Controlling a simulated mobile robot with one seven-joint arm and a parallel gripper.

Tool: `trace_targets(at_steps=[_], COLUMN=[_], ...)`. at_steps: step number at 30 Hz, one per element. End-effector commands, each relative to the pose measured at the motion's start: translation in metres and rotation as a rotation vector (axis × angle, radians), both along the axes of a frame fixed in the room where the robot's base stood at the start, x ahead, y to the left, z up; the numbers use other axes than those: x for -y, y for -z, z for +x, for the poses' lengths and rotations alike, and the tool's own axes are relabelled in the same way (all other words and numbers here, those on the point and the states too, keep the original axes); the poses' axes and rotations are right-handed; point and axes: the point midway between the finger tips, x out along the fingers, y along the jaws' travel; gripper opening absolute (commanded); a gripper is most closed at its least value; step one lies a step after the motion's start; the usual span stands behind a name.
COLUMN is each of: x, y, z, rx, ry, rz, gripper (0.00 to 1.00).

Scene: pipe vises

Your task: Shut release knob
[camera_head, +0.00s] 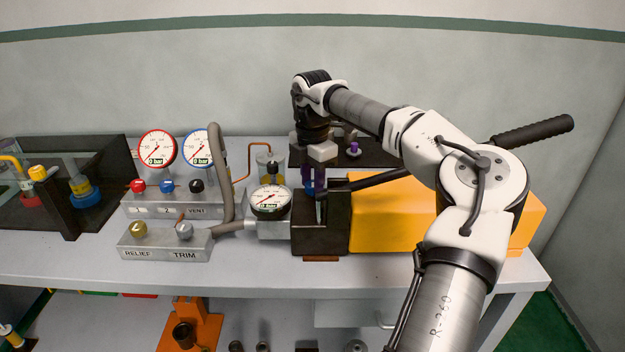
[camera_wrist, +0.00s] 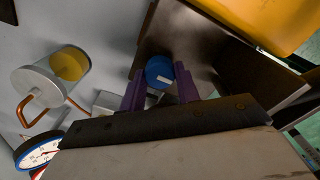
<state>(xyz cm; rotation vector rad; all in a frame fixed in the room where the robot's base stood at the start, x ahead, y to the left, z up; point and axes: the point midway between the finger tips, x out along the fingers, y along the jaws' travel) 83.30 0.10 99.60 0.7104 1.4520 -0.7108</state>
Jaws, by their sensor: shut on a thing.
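A blue round knob (camera_wrist: 159,72) with a pale mark on its face sits on the dark block (camera_head: 322,238) of the pump. In the head view a bit of blue (camera_head: 309,188) shows beside the purple fingers. My gripper (camera_head: 317,184) points down over this block. In the wrist view its two purple fingers (camera_wrist: 160,80) stand on either side of the blue knob, shut on it. I take this knob for the release knob. Its lower part is hidden, and I cannot tell how far it is turned.
A black-handled lever (camera_head: 535,131) reaches up right over the yellow tank (camera_head: 390,215). A gauge (camera_head: 270,199) reading 0 bar stands left of the block. A grey hose (camera_head: 226,180) and the RELIEF and TRIM panel (camera_head: 165,244) lie further left. The bench front is clear.

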Motion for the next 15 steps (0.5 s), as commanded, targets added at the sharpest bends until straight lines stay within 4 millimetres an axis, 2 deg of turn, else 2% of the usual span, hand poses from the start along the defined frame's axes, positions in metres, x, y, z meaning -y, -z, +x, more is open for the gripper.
trace_targets(at_steps=[5, 6, 11, 15], x=[0.0001, 0.0001, 0.0001, 0.0001], y=[-0.0011, -0.0012, -0.0008, -0.0005], z=[0.0006, 0.0006, 0.0003, 0.0002], rx=[0.003, 0.003, 0.002, 0.001], ry=[0.002, 0.002, 0.001, 0.000], rz=[0.001, 0.001, 0.000, 0.000], gripper=[0.09, 0.33, 0.54, 0.54])
